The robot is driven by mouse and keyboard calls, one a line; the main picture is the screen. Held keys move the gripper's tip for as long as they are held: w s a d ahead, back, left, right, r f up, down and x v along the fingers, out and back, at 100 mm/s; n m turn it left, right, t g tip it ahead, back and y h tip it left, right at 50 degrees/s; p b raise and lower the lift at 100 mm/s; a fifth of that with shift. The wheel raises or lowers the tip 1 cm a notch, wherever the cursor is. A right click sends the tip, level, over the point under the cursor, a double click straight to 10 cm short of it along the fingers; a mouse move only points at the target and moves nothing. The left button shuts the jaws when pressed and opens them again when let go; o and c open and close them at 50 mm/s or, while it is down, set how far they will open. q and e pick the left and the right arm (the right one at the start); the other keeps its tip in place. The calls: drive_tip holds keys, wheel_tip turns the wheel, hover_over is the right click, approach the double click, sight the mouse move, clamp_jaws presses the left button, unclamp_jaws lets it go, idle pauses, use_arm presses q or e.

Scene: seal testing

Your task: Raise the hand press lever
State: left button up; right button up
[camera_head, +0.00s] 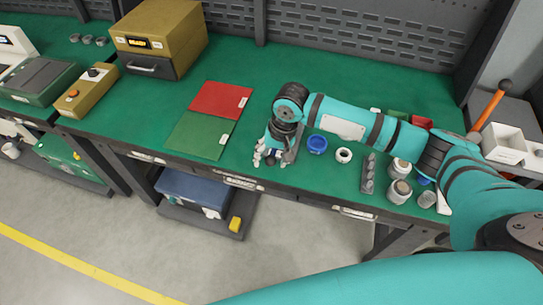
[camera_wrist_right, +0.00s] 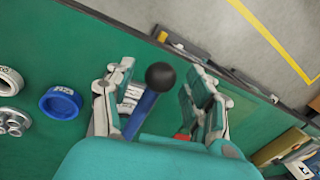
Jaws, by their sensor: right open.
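In the right wrist view, a black ball knob (camera_wrist_right: 160,76) tops a blue lever (camera_wrist_right: 139,115). The knob appears between the two fingers of my right gripper (camera_wrist_right: 158,98), which are apart. I cannot tell whether either finger touches it. In the head view, my right gripper (camera_head: 266,156) points down near the front edge of the green bench. My wrist and forearm cover most of what is beneath, so the press body is hidden. My left gripper is not in view.
Beside the gripper are a blue ring (camera_head: 317,144) and a white ring (camera_head: 344,155). Several jars stand farther right, near an orange lever (camera_head: 488,109). A red mat (camera_head: 221,99) and green mat (camera_head: 200,135) lie left. A brown box (camera_head: 160,35) stands at the back left.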

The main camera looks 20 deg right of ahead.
drive_tip(key=shift+c, duration=0.2)
clamp_jaws()
drive_tip(key=shift+r, duration=0.15)
